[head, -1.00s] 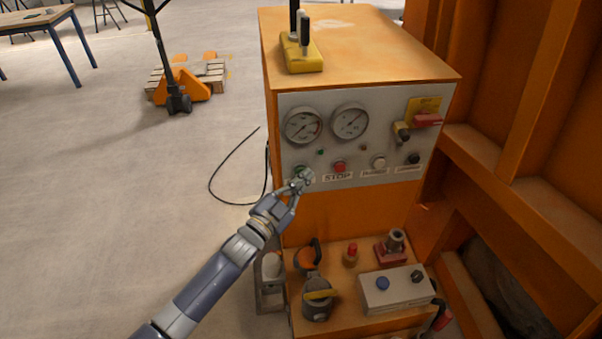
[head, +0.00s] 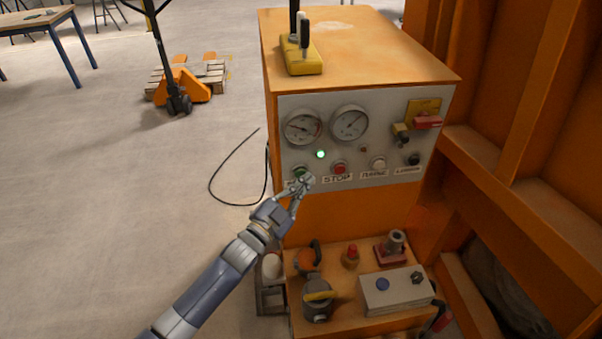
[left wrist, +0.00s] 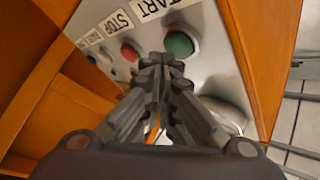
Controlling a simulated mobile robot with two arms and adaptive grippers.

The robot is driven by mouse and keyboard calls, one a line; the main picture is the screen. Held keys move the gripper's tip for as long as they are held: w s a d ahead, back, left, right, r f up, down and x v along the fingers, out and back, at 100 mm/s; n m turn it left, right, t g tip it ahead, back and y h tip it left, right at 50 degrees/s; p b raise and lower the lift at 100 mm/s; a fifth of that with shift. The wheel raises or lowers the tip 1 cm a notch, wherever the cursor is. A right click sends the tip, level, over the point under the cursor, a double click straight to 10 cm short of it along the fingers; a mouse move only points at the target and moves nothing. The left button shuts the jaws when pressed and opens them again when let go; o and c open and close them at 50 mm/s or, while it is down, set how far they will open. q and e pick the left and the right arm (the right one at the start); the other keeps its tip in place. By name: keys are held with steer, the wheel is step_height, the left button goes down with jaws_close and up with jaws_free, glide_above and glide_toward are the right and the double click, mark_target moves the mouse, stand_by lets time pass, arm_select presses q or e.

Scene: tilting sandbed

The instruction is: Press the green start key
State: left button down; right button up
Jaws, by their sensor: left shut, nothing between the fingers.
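The green start key (head: 300,171) is at the lower left of the grey control panel (head: 330,101) on the orange cabinet. In the left wrist view the green key (left wrist: 179,44) shows just beyond and slightly right of the fingertips, under a START label. My left gripper (head: 304,184) is shut and empty, its fingertips in front of the panel just below the green key. I cannot tell if they touch it. The red stop key (head: 339,167) is to its right. A small green lamp (head: 320,154) above the keys is lit. My right gripper is not in view.
Two dial gauges (head: 349,122) sit above the keys. A red-handled switch (head: 427,122) is at the panel's right. A ledge with valves and a grey box (head: 396,291) juts out below. Orange framing stands on the right; open floor lies left.

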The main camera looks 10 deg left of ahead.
arm_select(q)
steer(key=shift+s+d, duration=0.1)
steer(key=shift+s, duration=0.2)
steer(key=s, duration=0.1)
steer(key=s+d+p, duration=0.1)
steer(key=s, duration=0.1)
steer(key=s+d+p, duration=0.1)
steer(key=shift+s, duration=0.3)
stand_by(0.8)
steer(key=s+a+f+n+g+y+b, duration=0.1)
steer(key=s+a+f+n+g+y, duration=0.3)
steer(key=f, duration=0.9)
steer(key=s+a+f+g+b, duration=0.1)
steer(key=s+f, duration=0.5)
steer(key=f, duration=0.6)
steer(key=s+a+f+n+g+y+b, duration=0.1)
steer(key=s+a+f+n+g+y, duration=0.3)
steer(key=f, duration=0.9)
steer(key=s+a+f+g, duration=0.1)
steer(key=s+f+g, duration=0.1)
steer(key=s+f, duration=0.4)
steer(key=s+a+f+n+g+b, duration=0.1)
steer(key=s+f+g, duration=0.2)
steer(key=s, duration=1.4)
steer(key=s+a+f+g, duration=0.1)
steer(key=s+f+g, duration=0.2)
steer(key=s+f, duration=0.6)
steer(key=s, duration=0.3)
steer(key=shift+b, duration=0.4)
